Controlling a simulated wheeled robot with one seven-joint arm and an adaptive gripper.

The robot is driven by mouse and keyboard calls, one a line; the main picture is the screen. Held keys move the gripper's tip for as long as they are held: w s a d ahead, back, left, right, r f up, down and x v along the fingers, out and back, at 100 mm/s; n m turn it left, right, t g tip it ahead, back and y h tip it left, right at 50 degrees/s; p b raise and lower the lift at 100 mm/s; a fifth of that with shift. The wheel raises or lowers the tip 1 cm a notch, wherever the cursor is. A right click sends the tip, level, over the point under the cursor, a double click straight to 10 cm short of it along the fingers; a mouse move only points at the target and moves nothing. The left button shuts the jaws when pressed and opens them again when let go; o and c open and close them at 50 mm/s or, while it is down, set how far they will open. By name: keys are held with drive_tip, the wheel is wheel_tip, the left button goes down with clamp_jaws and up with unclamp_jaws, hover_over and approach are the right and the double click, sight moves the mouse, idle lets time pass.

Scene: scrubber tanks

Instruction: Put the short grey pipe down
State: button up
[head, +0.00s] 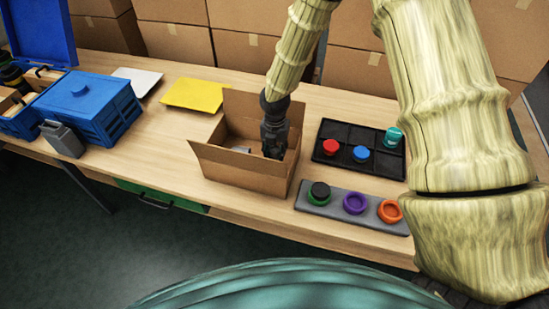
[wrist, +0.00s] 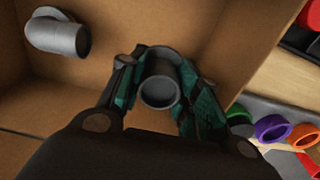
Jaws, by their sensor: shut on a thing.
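My gripper (wrist: 162,100) is shut on a short grey pipe (wrist: 159,93), whose round open end faces the wrist camera. In the head view my gripper (head: 273,150) reaches down inside an open cardboard box (head: 245,177), near its right wall. The held pipe is hidden there behind the gripper and box. A second grey pipe piece (wrist: 62,36), which looks bent, lies in the box to the left of my gripper in the wrist view. I cannot tell whether the held pipe touches the box floor.
Right of the box are a black divided tray (head: 334,168) with red, blue and teal pieces and a grey strip (head: 327,207) with green, purple and orange rings. Left are a yellow sheet (head: 194,94), a white sheet (head: 137,80) and a blue lidded crate (head: 90,104).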

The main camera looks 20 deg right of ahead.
sight(275, 149)
drive_tip(key=shift+f+p, duration=0.4)
drive_tip(key=shift+f, duration=1.55)
drive_tip(key=shift+f, duration=0.15)
drive_tip(key=o, duration=1.2)
drive_tip(key=shift+r+b, duration=1.25)
drive_tip(key=shift+r, duration=4.9)
